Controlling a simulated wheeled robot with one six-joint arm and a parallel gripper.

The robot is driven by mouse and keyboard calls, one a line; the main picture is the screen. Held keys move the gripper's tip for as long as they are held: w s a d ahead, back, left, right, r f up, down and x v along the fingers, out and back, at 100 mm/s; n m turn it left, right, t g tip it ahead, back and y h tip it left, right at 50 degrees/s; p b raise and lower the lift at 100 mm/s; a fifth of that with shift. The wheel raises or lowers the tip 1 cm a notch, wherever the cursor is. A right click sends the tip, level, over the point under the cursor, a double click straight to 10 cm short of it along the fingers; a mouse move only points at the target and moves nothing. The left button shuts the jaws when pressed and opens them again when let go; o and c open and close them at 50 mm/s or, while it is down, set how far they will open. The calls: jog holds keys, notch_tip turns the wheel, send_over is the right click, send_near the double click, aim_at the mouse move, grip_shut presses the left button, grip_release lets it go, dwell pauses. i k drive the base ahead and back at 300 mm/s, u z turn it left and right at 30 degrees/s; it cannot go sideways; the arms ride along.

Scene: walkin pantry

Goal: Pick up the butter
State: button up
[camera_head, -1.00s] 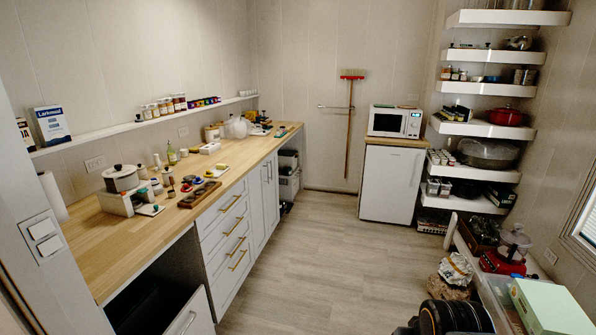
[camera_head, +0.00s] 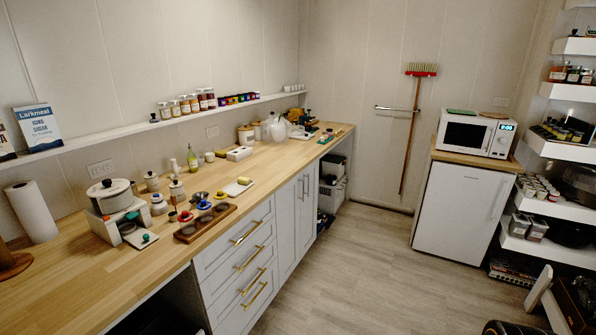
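A small yellow piece (camera_head: 243,181), which may be the butter, lies on a pale little board (camera_head: 233,189) on the wooden counter, near its front edge. It is too small to tell for sure. My gripper is not in view.
The counter (camera_head: 75,280) runs along the left wall above white drawers. A wooden tray (camera_head: 205,223), a white pot (camera_head: 109,195) and several jars stand around the board. Bare floor (camera_head: 360,270) lies in front.

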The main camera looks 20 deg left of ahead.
aim_at(243, 181)
jog(key=u, duration=0.25)
jog(key=i, duration=1.8)
jog(key=u, duration=1.3)
jog(key=i, duration=0.9)
jog(key=u, duration=1.4)
jog(key=i, duration=0.45)
jog(key=u, duration=0.35)
